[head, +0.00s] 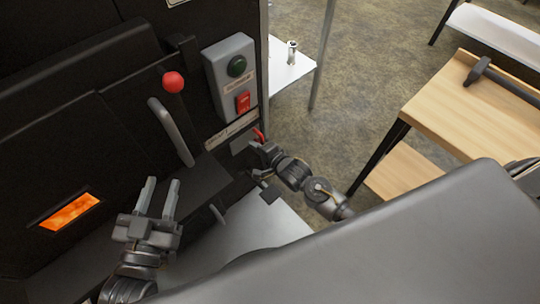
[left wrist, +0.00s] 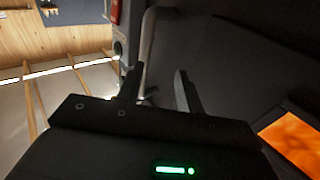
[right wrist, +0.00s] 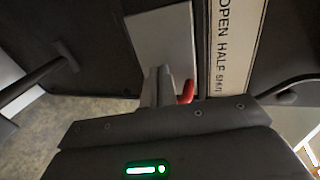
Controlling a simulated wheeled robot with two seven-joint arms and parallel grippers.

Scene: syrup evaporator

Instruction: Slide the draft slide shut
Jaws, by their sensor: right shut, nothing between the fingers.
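The draft slide is a grey plate (right wrist: 160,45) with a red tab (right wrist: 187,92), beside a label strip (right wrist: 232,50) reading OPEN, HALF, SHUT in the right wrist view. In the head view the red tab (head: 259,135) shows at the right end of the label strip (head: 231,129). My right gripper (head: 256,148) is shut and empty, its fingertips close beside the red tab; I cannot tell whether they touch. The closed fingers (right wrist: 158,85) hide part of the plate. My left gripper (head: 160,183) is open and empty, in front of the dark evaporator front below the grey bar handle.
A grey bar handle (head: 171,132) and a red ball knob (head: 173,82) stand out from the evaporator front. A switch box (head: 229,75) has green and red buttons. An orange fire window (head: 70,212) glows at left. A wooden table (head: 465,110) stands at right.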

